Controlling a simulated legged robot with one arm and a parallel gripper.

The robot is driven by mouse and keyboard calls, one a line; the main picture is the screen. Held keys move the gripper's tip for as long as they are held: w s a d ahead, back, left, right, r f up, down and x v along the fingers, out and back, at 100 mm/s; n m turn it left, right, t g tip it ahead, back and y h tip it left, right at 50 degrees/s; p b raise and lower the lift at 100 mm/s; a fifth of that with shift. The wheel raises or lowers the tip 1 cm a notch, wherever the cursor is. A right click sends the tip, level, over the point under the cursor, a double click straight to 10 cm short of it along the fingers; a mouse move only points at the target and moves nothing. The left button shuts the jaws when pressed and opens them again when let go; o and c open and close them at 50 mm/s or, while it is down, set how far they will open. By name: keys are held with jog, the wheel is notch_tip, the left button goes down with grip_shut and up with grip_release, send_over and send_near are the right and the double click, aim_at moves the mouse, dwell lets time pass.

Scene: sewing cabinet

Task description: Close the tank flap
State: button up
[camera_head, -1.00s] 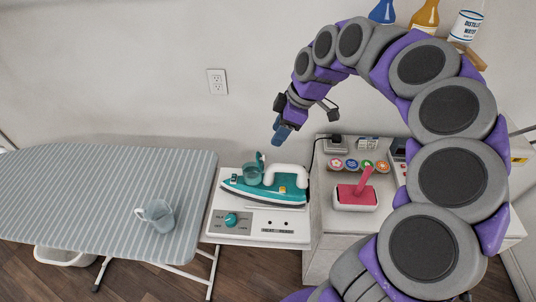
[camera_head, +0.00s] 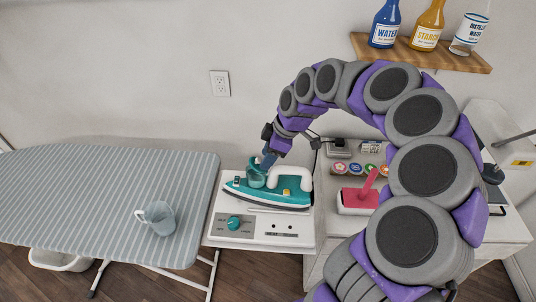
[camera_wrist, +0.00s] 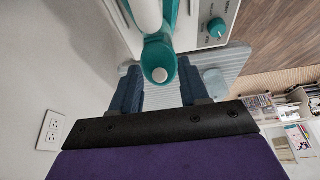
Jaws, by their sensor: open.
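The teal and white iron (camera_head: 268,194) sits on its white base. Its clear teal tank (camera_head: 256,179) stands up at the left end of the iron. The raised tank flap was visible in the earlier head view; in the current head view my gripper (camera_head: 267,161) largely covers it, right above the tank. In the wrist view my gripper (camera_wrist: 160,92) is open, with one blue finger on each side of a teal rounded part with a pale round face (camera_wrist: 159,71). I cannot tell whether that part is the flap or the tank, or whether a finger touches it.
The white base (camera_head: 262,231) has a teal knob (camera_head: 233,223). A clear cup (camera_head: 158,218) stands on the striped ironing board (camera_head: 80,190) at left. A red-handled block (camera_head: 356,201) and spools (camera_head: 340,168) lie on the cabinet at right. Bottles (camera_head: 428,25) stand on a shelf.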

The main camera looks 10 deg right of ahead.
jog(key=shift+d, duration=0.95)
jog(key=c, duration=0.7)
jog(key=shift+a, duration=0.75)
grip_shut()
jog(key=shift+o, duration=1.3)
grip_release()
jog(key=shift+d, duration=0.55)
jog(key=shift+o, duration=1.4)
jog(key=shift+d, duration=0.15)
jog(key=shift+o, duration=1.1)
jog(key=shift+a, duration=0.55)
jog(key=shift+r, duration=0.15)
